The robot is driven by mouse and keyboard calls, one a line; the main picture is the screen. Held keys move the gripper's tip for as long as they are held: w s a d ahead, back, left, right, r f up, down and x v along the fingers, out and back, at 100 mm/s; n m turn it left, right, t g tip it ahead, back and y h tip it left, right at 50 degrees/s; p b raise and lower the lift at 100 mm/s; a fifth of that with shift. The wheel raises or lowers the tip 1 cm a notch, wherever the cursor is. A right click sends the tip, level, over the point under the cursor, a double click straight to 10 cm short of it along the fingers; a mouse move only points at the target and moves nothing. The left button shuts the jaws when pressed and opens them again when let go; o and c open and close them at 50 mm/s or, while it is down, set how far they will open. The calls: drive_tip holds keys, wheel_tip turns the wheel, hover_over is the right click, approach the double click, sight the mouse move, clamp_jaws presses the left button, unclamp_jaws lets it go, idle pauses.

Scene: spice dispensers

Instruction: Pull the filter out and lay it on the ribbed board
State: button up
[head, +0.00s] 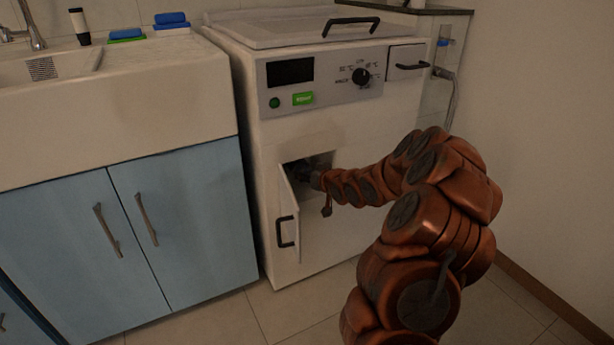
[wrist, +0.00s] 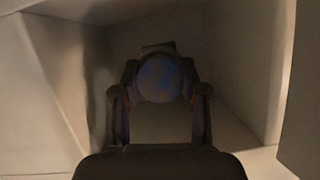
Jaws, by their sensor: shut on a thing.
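A white front-panel machine (head: 330,135) stands against the wall, and its small lower door (head: 292,212) is swung open to the left. My gripper (head: 312,172) reaches into the opening behind that door. In the wrist view, my gripper (wrist: 160,105) is inside the pale-walled compartment (wrist: 235,75). Its fingers are shut on the filter, a round dark bluish piece (wrist: 159,80) at the back of the compartment. The fingers hide part of the filter, and the dim light blurs its edges. I cannot tell whether it is still seated.
A sink (head: 55,70) and counter over blue cabinets (head: 130,225) stand to the left. Blue and green sponges (head: 170,19) and a dark-capped bottle (head: 79,26) are on the counter. The open door is close beside my arm. Tiled floor (head: 225,325) lies clear in front.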

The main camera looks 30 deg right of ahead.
clamp_jaws()
drive_tip(key=s+b, duration=0.1)
drive_tip(key=s, duration=0.7)
drive_tip(key=shift+a+b, duration=0.3)
idle(3.0)
drive_tip(key=shift+s, duration=0.1)
idle(0.4)
drive_tip(key=shift+s+a+p, duration=0.2)
drive_tip(key=shift+s+p, duration=0.2)
drive_tip(key=shift+s, duration=1.6)
